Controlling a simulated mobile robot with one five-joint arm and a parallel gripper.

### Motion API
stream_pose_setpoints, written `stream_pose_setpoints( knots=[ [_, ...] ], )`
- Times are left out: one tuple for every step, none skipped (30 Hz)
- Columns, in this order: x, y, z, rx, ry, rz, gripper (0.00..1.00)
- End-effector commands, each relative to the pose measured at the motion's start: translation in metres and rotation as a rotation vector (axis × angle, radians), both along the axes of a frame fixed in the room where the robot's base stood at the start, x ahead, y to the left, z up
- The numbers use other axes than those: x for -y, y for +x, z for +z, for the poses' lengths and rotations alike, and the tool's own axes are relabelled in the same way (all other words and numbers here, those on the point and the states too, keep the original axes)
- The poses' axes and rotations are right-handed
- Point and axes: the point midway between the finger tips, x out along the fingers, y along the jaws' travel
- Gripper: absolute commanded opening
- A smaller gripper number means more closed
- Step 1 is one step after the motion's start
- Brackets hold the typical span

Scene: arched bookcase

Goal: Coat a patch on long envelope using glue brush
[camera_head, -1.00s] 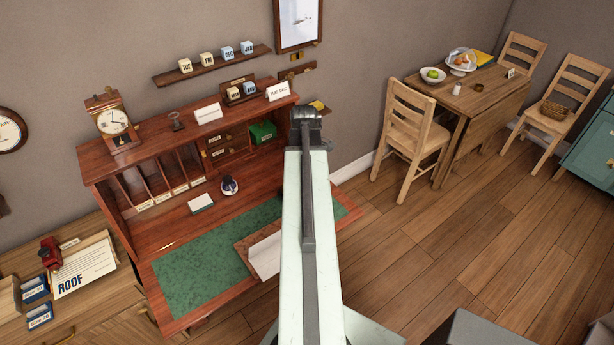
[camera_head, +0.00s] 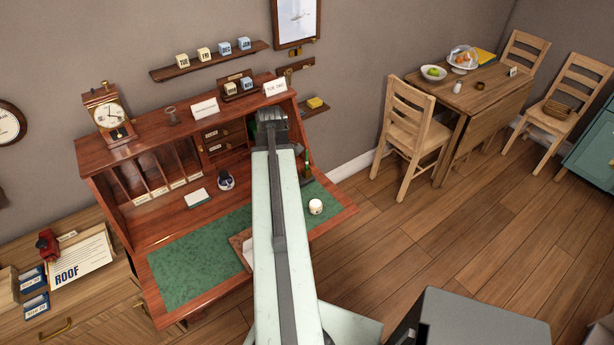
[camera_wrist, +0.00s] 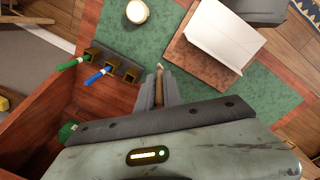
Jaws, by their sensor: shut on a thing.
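In the wrist view my gripper (camera_wrist: 159,92) is shut on a thin brown stick with a pale tip, which looks like the glue brush (camera_wrist: 160,70). The brush points away from the wrist over the green desk mat. The white long envelope (camera_wrist: 225,42) lies on a brown board (camera_wrist: 190,62) to the upper right of the brush, apart from it. A round jar with a pale top (camera_wrist: 137,11) stands on the mat above and left; it also shows in the head view (camera_head: 315,206).
A holder (camera_wrist: 110,68) with a green pen (camera_wrist: 73,64) and a blue pen (camera_wrist: 97,76) stands left of my gripper. The desk's cubbyholes (camera_head: 150,170) rise behind the green mat (camera_head: 190,265). A stamp-like object (camera_head: 225,181) and a white pad (camera_head: 197,198) sit nearby.

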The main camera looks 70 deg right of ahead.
Motion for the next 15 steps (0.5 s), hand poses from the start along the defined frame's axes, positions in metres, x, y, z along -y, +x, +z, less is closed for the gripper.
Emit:
stream_pose_setpoints(
  knots=[
    [0.005, -0.012, -0.006, -0.004, -0.032, -0.126, 0.0],
    [0.01, -0.018, -0.008, -0.008, -0.054, -0.212, 0.0],
    [0.017, -0.026, -0.01, -0.017, -0.083, -0.327, 0.0],
    [0.022, -0.032, -0.011, -0.027, -0.104, -0.413, 0.0],
    [0.027, -0.038, -0.011, -0.039, -0.124, -0.498, 0.0],
    [0.033, -0.046, -0.012, -0.055, -0.149, -0.604, 0.0],
    [0.037, -0.051, -0.013, -0.07, -0.164, -0.68, 0.0],
    [0.041, -0.056, -0.013, -0.084, -0.18, -0.749, 0.0],
    [0.045, -0.063, -0.013, -0.101, -0.197, -0.831, 0.0],
    [0.047, -0.067, -0.013, -0.114, -0.206, -0.883, 0.0],
    [0.049, -0.07, -0.013, -0.124, -0.217, -0.929, 0.0],
    [0.051, -0.074, -0.012, -0.137, -0.224, -0.976, 0.0],
    [0.052, -0.076, -0.012, -0.144, -0.229, -1.003, 0.0],
    [0.052, -0.078, -0.012, -0.149, -0.233, -1.022, 0.0],
    [0.052, -0.08, -0.011, -0.154, -0.236, -1.038, 0.0]
  ],
)
